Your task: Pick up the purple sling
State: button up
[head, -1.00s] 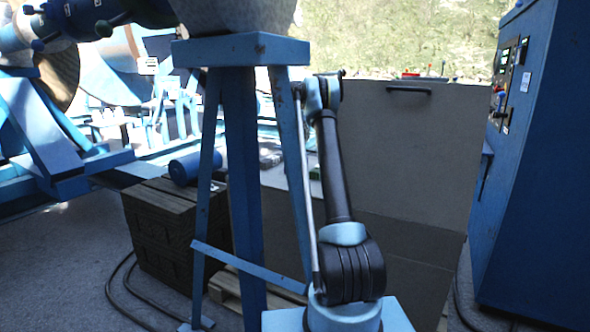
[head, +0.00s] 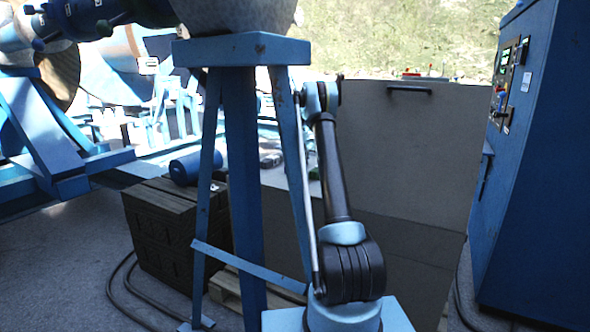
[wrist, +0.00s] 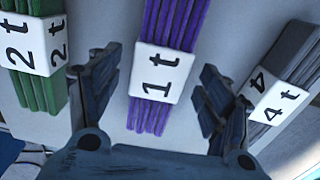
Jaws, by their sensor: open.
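The purple sling (wrist: 155,115) is a bundle of purple strips with a white "1 t" label (wrist: 162,72), in the middle of the wrist view. It lies against a pale surface. My gripper (wrist: 158,64) is open and empty in the wrist view, with one dark finger on each side of the sling's label. The gap to the sling cannot be told exactly. I cannot make out the sling or the gripper in the head view.
A green "2 t" sling (wrist: 38,92) is left of the gripper and a grey "4 t" sling (wrist: 290,58) right. In the head view, a blue stand (head: 240,150) is beside my arm. A blue control cabinet (head: 535,170) is at right, a dark crate (head: 165,235) at left.

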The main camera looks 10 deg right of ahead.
jog(key=shift+f, duration=0.95)
jog(key=c, duration=1.4)
jog(key=shift+o, duration=0.2)
jog(key=shift+r, duration=0.1)
